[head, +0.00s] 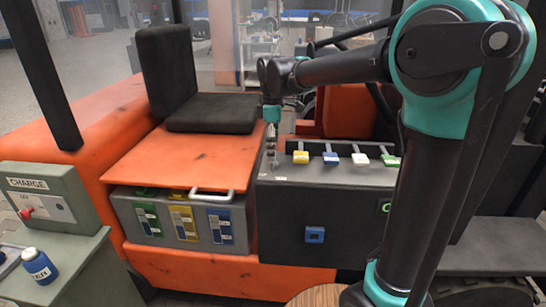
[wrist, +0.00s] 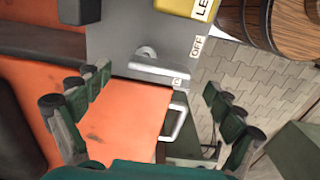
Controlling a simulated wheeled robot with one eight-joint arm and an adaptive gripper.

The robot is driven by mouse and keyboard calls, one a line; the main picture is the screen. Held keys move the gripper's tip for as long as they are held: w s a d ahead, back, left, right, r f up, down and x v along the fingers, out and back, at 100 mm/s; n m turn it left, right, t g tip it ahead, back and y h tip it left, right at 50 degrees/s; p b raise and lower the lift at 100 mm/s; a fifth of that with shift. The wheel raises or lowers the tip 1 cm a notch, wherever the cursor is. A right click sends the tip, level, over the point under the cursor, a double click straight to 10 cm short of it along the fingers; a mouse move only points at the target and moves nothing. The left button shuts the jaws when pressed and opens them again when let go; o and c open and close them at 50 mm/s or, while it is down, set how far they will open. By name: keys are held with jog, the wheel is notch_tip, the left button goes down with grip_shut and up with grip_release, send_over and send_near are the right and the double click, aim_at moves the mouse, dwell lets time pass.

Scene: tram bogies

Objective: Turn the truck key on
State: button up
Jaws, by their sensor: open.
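The truck key (wrist: 160,70) is a light grey piece with a rounded part on the grey top of the truck's console, in the wrist view. An OFF label (wrist: 196,46) is to its right. A second small label (wrist: 178,82) is close to its lower right end, too small to read. My gripper (wrist: 158,82) is open, with its green-grey fingers apart on either side of the key's area in the picture. I cannot tell that either finger touches it. In the head view my gripper (head: 271,140) is above the console's left end, and the key is not clear there.
The console (head: 330,170) carries yellow, blue, white and green levers to the right of my gripper. A charge box (head: 45,200) and blue bottle (head: 40,266) stand far left.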

jog(key=shift+f, duration=1.65)
jog(key=c, duration=1.2)
